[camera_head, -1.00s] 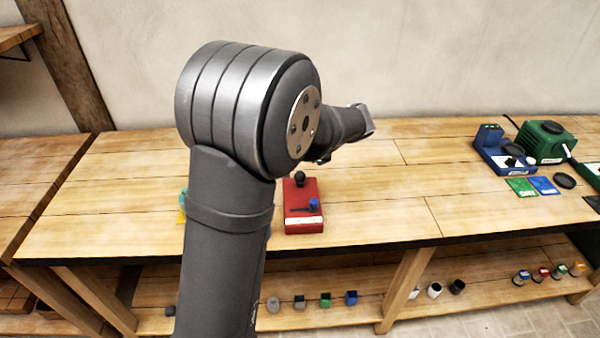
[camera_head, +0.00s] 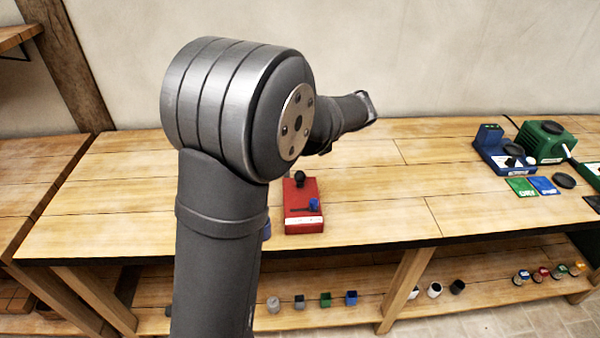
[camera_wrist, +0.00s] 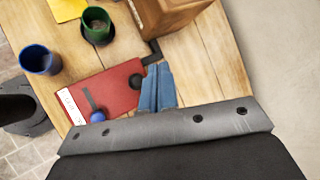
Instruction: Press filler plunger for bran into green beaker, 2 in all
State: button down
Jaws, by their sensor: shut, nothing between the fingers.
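In the wrist view, a green beaker (camera_wrist: 97,22) stands upright at the top left on a dark round base. A brown wooden box-like body (camera_wrist: 168,10) stands beside it, with a dark bracket (camera_wrist: 152,53) at its lower edge; I cannot tell whether this is the filler plunger. My gripper (camera_wrist: 160,70) has its blue fingers together and empty, beside the black knob (camera_wrist: 136,81) of a red unit (camera_wrist: 112,88); I cannot tell whether they touch. The red unit (camera_head: 303,218) also shows in the head view, where my arm hides the beaker and my gripper is not visible.
A blue beaker (camera_wrist: 40,60) and a yellow card (camera_wrist: 66,8) lie near the green beaker. The red unit has a blue-knobbed lever (camera_wrist: 98,117). Blue (camera_head: 490,150) and green (camera_head: 545,143) machines stand at the right.

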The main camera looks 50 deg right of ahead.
aim_at(303, 175)
jog(key=shift+f, duration=3.95)
jog(key=shift+f, duration=0.15)
jog(key=shift+f, duration=0.25)
jog(key=shift+f, duration=0.95)
jog(key=shift+r, duration=1.35)
jog(key=shift+r, duration=0.1)
jog(key=shift+r, duration=2.45)
